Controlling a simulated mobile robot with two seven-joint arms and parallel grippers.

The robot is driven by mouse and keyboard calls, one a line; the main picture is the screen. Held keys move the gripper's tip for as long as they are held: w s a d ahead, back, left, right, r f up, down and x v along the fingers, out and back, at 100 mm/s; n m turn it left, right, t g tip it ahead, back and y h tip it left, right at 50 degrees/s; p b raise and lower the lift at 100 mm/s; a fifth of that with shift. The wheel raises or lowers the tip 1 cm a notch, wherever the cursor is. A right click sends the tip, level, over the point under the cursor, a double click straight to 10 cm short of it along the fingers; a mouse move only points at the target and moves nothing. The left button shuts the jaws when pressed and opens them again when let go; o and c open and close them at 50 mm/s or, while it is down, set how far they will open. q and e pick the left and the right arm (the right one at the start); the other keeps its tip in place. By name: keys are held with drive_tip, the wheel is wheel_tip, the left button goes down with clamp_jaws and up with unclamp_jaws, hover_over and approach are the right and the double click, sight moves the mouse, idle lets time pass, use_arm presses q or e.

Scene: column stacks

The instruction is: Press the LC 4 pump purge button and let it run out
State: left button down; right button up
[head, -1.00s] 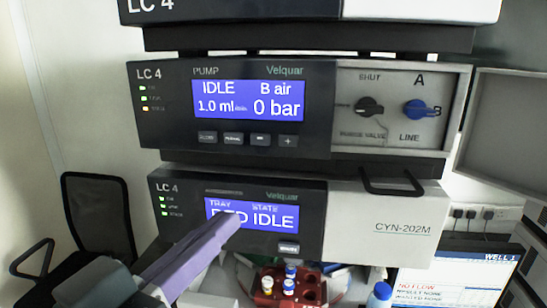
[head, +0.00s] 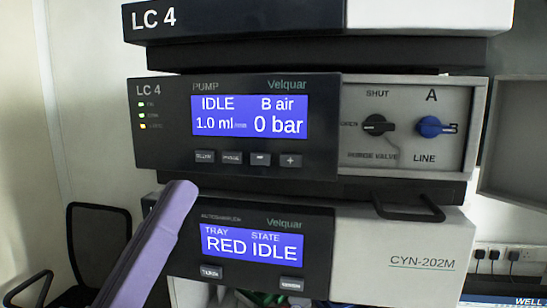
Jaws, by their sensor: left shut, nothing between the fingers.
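The LC 4 pump (head: 310,92) has a lit blue display (head: 250,116) reading IDLE, B air, 1.0 ml and 0 bar. A row of small dark buttons lies under the display. The second button from the left (head: 231,157) has a small label that looks like PURGE but is blurred. The purge valve knob (head: 377,125) and the blue line knob (head: 434,127) are on the panel at the right. My left gripper (head: 179,193) is shut and empty, below and left of the buttons, apart from them. My right gripper is out of view.
The autosampler (head: 318,223) below the pump reads RED and IDLE. A dark handle (head: 408,208) sticks out from its top right. Another LC 4 module (head: 240,22) is above. A chair (head: 97,240) stands at the left. The space before the pump buttons is clear.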

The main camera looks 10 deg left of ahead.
sight(232, 157)
use_arm(q)
drive_tip(key=w+b, duration=0.4)
drive_tip(key=w, duration=0.4)
drive_tip(key=shift+w+d, duration=0.15)
drive_tip(key=shift+w, duration=0.15)
drive_tip(key=shift+w, duration=0.1)
idle(1.7)
drive_tip(key=shift+w+b, duration=0.35)
drive_tip(key=shift+w+b, duration=0.35)
drive_tip(key=shift+w, duration=0.05)
idle(0.5)
drive_tip(key=shift+s, duration=0.15)
drive_tip(key=shift+s+p, duration=0.5)
drive_tip(key=shift+s, duration=0.2)
